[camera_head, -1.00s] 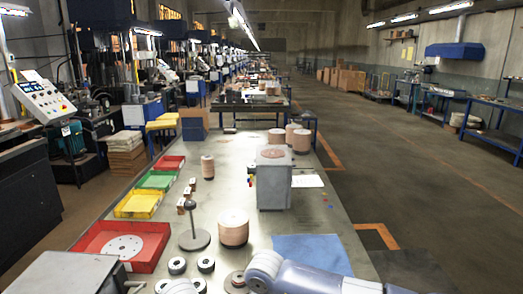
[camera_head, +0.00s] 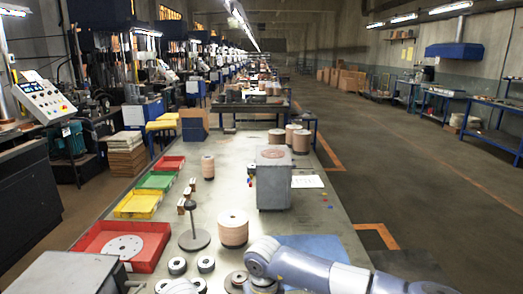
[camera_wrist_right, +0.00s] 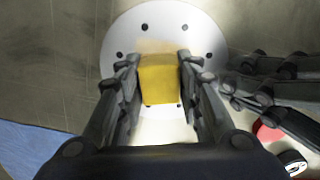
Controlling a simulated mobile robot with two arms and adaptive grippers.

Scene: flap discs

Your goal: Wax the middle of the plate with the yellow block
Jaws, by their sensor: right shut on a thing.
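The yellow block (camera_wrist_right: 160,78) is between the fingers of my right gripper (camera_wrist_right: 160,72) in the right wrist view, and the gripper is shut on it. Below it is a pale round plate (camera_wrist_right: 120,42) with small holes near its rim. The block covers the plate's middle; I cannot tell whether they touch. A faint tan patch shows on the plate just beyond the block. Dark fingers of my left gripper (camera_wrist_right: 235,85) come in from the right near the plate's edge; their opening is unclear. The head view shows neither gripper, only my right arm at the bottom.
A red tray (camera_head: 88,240) holds another holed disc (camera_head: 123,247). Yellow (camera_head: 138,204) and green (camera_head: 157,180) trays stand beyond it. A grey box (camera_head: 272,185), a disc stack (camera_head: 233,230) and a stand (camera_head: 193,238) occupy the bench. A blue mat (camera_head: 320,246) lies at right.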

